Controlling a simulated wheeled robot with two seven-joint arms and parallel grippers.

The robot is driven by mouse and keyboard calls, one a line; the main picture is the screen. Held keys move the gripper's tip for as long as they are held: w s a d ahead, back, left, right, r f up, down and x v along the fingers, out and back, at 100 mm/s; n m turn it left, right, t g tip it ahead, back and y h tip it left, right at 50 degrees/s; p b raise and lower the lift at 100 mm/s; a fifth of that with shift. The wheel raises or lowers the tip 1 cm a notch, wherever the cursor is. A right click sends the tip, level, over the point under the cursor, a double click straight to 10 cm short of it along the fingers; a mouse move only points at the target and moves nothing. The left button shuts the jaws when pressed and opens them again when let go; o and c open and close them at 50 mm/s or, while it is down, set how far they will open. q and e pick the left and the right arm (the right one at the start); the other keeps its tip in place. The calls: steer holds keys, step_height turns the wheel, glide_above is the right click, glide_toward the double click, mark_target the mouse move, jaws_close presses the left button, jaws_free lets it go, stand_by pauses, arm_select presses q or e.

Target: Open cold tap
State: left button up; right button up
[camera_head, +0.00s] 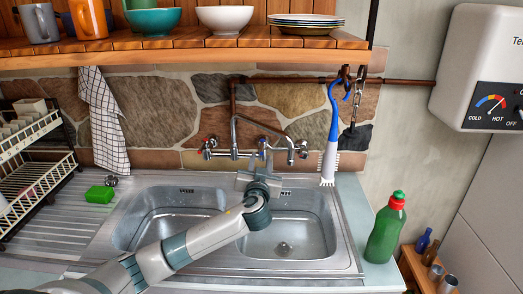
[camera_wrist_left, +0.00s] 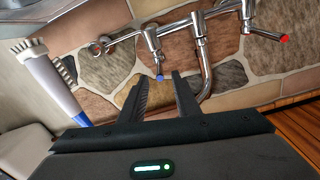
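The chrome wall tap (camera_head: 235,152) is fixed to the stone wall above the sink; it also shows in the left wrist view (camera_wrist_left: 200,55). Its cold handle, with a blue tip (camera_wrist_left: 160,77), stands out toward my gripper in the left wrist view. The handle with a red tip (camera_wrist_left: 284,38) is farther right there. My left gripper (camera_head: 261,158) is at the tap, above the sink divider. In the left wrist view its two dark fingers (camera_wrist_left: 162,88) are apart, with the blue tip near the gap between their ends. I cannot tell whether they touch it. My right gripper is not in view.
A blue and white brush (camera_head: 330,140) hangs right of the tap. A green bottle (camera_head: 387,228) stands right of the double sink (camera_head: 345,262). A green sponge (camera_head: 99,194) lies on the left drainboard. A wooden shelf (camera_head: 180,57) with dishes overhangs the tap.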

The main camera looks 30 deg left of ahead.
mark_target(262, 154)
arm_select(q)
steer(key=shift+p+x, duration=0.6)
steer(key=shift+x, duration=1.8)
jaws_close()
